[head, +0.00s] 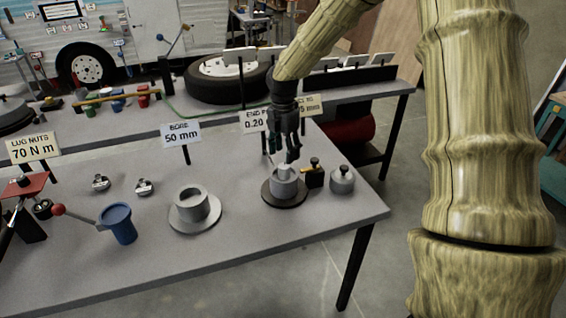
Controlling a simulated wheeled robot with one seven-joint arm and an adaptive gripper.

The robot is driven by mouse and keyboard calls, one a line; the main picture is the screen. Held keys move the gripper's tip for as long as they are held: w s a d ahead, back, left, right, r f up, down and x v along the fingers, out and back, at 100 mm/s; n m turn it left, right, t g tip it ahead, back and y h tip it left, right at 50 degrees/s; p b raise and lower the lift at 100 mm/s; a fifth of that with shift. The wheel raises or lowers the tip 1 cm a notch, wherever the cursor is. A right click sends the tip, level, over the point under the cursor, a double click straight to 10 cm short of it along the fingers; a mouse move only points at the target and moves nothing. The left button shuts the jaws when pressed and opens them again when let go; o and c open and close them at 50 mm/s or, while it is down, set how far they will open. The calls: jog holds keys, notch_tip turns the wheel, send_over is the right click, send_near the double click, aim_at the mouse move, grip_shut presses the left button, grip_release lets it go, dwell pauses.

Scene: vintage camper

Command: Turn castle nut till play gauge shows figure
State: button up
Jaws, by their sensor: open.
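My gripper (290,156) points down, open, just above a grey hub (284,188) on a dark round base (284,201) at the right part of the bench. Its fingers are close to a small light piece (283,172) at the hub's top, perhaps the castle nut; I cannot tell whether they touch. Right of the hub stands a small black and brass device (314,174), possibly the play gauge; no reading can be made out. A sign (253,121) behind reads "END P… 0.20", partly hidden by my gripper; a second sign (308,105) ends in "5 mm".
A grey knobbed cylinder (342,181) stands near the bench's right edge. A grey flanged ring (192,206), a blue cup (119,224) and a red-ball lever (72,214) are to the left. The bench front (235,250) is clear. A wheel (228,79) lies on the rear bench.

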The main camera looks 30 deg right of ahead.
aim_at(284, 166)
jog(key=shift+s+f+p, duration=0.1)
jog(key=shift+f+p, duration=0.2)
jog(key=shift+f, duration=2.3)
jog(key=shift+a, duration=0.1)
jog(key=c, duration=1)
